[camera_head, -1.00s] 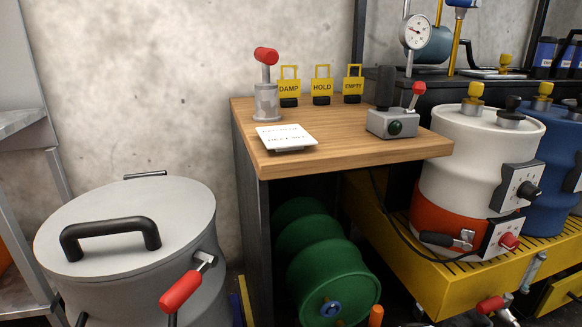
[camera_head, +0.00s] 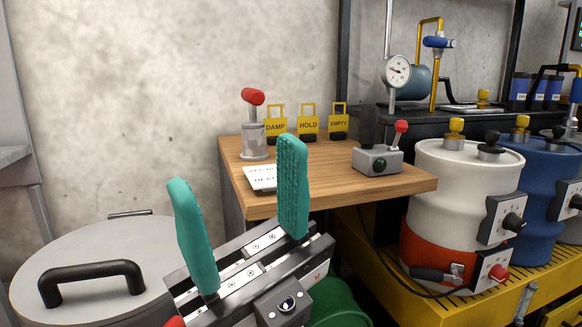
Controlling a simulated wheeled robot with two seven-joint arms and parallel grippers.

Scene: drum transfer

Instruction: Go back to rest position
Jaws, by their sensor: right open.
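My right gripper (camera_head: 243,205) is raised in the lower middle of the head view. Its two teal fingers stand wide apart with nothing between them. It is in front of the wooden bench (camera_head: 330,187) and to the right of the grey lidded drum (camera_head: 75,265). It hides part of the white card (camera_head: 260,178), the bench's left side and the drum's right side. My left gripper is not in view.
On the bench are a red-topped lever (camera_head: 253,130), yellow tags marked DAMP (camera_head: 276,127), HOLD (camera_head: 308,125) and EMPTY (camera_head: 339,124), and a grey switch box (camera_head: 377,160). A white and orange drum (camera_head: 455,190) and a blue drum (camera_head: 550,190) stand on a yellow grated platform (camera_head: 400,285).

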